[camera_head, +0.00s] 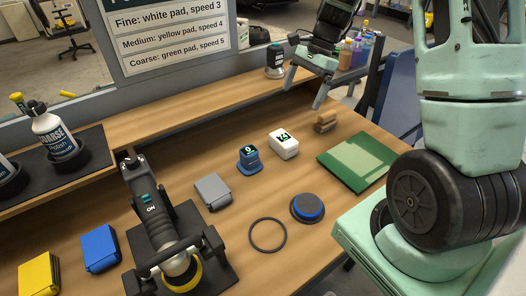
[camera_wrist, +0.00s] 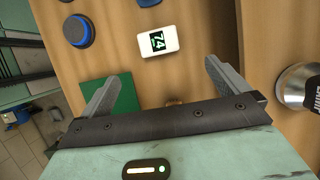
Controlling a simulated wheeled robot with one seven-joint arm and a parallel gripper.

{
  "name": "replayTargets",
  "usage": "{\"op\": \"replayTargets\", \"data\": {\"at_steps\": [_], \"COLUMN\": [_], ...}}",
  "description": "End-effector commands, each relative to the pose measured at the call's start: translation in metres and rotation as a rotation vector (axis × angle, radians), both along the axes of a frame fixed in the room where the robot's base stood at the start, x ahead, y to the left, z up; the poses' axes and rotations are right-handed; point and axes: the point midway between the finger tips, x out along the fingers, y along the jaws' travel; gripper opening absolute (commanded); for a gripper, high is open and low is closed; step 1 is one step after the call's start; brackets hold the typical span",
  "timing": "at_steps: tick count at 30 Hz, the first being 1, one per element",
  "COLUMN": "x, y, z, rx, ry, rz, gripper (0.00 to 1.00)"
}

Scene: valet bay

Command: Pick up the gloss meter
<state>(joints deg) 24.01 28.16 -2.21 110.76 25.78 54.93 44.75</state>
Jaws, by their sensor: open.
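The gloss meter looks to be the small white box (camera_head: 284,144) with a lit green display, lying on the wooden bench right of the middle. It also shows in the wrist view (camera_wrist: 170,30), top centre, its display reading 74. My gripper (camera_head: 306,88) is above the back of the bench, beyond the white box. In the wrist view my gripper (camera_wrist: 160,75) is open and empty, and the white box lies past its fingertips, apart from them. A blue device (camera_head: 249,158) with a lit display stands beside the white box.
A polisher (camera_head: 158,215) stands left. A bottle (camera_head: 275,60) stands on the raised shelf.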

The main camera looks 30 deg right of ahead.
Motion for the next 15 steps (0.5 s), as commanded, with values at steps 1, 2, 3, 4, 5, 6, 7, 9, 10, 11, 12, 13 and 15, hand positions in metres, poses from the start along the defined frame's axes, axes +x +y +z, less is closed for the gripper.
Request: {"op": "replayTargets", "data": {"at_steps": [1, 2, 3, 4, 5, 6, 7, 9, 10, 11, 12, 13, 15], "x": [-0.001, -0.001, -0.001, -0.002, -0.002, -0.002, -0.002, -0.002, -0.003, -0.003, -0.002, -0.002, -0.003], "y": [0.002, 0.004, 0.007, 0.010, 0.012, 0.016, 0.019, 0.024, 0.027, 0.030, 0.033, 0.035, 0.039], "z": [-0.005, -0.010, -0.016, -0.021, -0.027, -0.035, -0.041, -0.054, -0.060, -0.066, -0.073, -0.079, -0.090], "rx": [0.003, 0.003, 0.003, 0.002, 0.004, 0.004, 0.003, 0.003, 0.003, 0.003, 0.004, 0.003, 0.002], "ry": [0.005, 0.005, 0.005, 0.006, 0.007, 0.007, 0.006, 0.007, 0.007, 0.007, 0.005, 0.005, 0.005], "rz": [-0.002, -0.002, 0.000, 0.000, 0.001, 0.002, 0.001, 0.003, 0.003, 0.003, 0.003, 0.003, 0.004], "gripper": [1.00, 1.00, 1.00, 1.00, 1.00, 1.00, 1.00, 1.00, 1.00, 1.00, 1.00, 1.00, 1.00]}}
